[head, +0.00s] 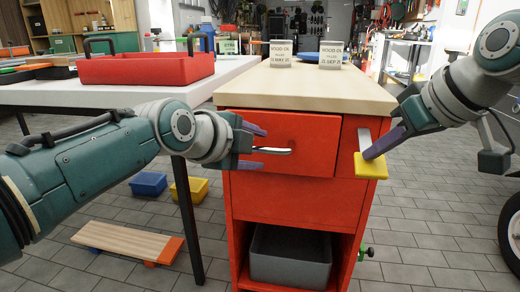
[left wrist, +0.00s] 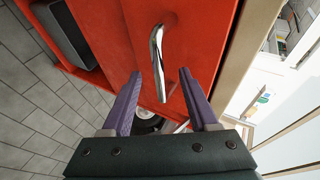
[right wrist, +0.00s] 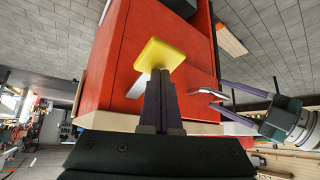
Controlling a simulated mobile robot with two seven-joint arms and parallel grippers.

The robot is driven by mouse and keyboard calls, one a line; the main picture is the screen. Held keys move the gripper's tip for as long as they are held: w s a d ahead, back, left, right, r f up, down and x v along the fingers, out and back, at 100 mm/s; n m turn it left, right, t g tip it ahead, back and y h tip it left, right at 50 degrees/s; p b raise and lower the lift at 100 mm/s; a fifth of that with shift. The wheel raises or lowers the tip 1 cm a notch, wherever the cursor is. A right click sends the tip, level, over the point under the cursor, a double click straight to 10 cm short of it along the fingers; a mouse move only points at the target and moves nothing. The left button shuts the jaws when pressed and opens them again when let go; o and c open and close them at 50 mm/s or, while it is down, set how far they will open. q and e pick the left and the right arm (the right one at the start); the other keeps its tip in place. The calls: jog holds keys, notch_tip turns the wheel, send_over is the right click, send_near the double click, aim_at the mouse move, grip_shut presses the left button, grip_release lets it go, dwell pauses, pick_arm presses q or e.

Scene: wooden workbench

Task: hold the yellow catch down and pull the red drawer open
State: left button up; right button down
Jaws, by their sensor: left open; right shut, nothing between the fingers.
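The red drawer (head: 300,146) sits at the top of the red cabinet and looks closed. Its metal handle (head: 270,151) also shows in the left wrist view (left wrist: 156,60). My left gripper (head: 262,148) is open in front of the drawer, its fingers pointing at the handle, one on each side; I cannot tell whether they touch it. The yellow catch (head: 371,166) is a flat pad on a metal strip at the cabinet's right side. My right gripper (head: 366,157) is shut and empty, its tips at the top of the catch. The right wrist view shows the catch (right wrist: 160,54) just beyond the fingertips.
A white table (head: 120,91) with a red tray (head: 146,68) stands left. A grey bin (head: 290,256) sits in the lower opening. The floor before the cabinet's right side is clear.

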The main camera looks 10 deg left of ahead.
pick_arm(q)
jog(key=shift+x, duration=0.75)
jog(key=shift+f, duration=0.2)
pick_arm(e)
jog(key=shift+s+f, duration=0.1)
pick_arm(q)
jog(key=shift+a+f, duration=0.1)
jog(key=c, duration=0.4)
jog(key=shift+w, duration=0.1)
grip_shut()
jog(key=s, duration=0.7)
